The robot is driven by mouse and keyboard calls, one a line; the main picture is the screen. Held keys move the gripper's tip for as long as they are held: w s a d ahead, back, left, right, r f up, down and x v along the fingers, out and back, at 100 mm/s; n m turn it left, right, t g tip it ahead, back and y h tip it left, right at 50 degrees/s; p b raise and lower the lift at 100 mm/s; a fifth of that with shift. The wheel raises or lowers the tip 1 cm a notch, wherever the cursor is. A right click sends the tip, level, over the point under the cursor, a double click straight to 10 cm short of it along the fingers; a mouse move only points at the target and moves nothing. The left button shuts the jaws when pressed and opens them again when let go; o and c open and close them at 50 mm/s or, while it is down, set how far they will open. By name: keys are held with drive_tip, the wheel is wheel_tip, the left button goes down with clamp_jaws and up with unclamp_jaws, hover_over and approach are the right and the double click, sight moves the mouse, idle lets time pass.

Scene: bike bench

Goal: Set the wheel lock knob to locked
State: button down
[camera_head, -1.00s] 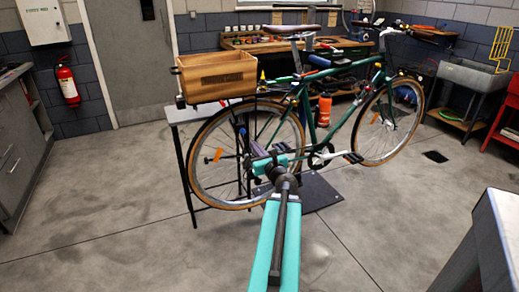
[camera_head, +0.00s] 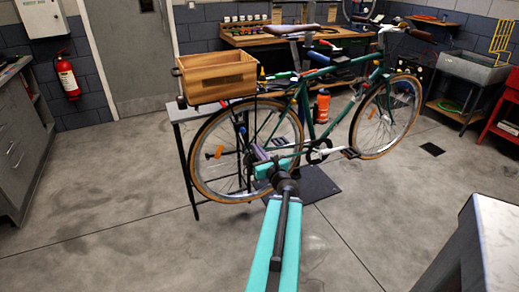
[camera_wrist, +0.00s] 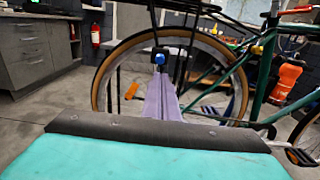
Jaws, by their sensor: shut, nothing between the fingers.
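The green bicycle (camera_head: 318,120) stands with its rear wheel (camera_head: 194,166) towards me. In the wrist view, a small blue knob (camera_wrist: 160,58) on a black block shows in front of the rear wheel (camera_wrist: 240,95), just beyond my fingertips. I take it for the wheel lock knob; its locked or unlocked marking is too small to read. My gripper (camera_wrist: 161,74) has its lavender fingers together, with nothing between them. They point at the knob from just below it in the picture; I cannot tell whether they touch it. In the head view, my gripper (camera_head: 258,150) is in front of the rear wheel.
A wooden crate (camera_head: 216,75) sits over the rear wheel. A small stand (camera_head: 186,113) is beneath it. A workbench (camera_head: 245,42) is behind the bicycle. A grey counter edge (camera_head: 490,235) is at the lower right. The floor (camera_head: 110,225) to the left is open.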

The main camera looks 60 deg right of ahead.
drive_tip(key=shift+p+v, duration=0.8)
drive_tip(key=shift+p, duration=1.7)
drive_tip(key=shift+s+a+p, duration=0.1)
drive_tip(key=shift+s+p, duration=0.1)
drive_tip(key=shift+p, duration=0.1)
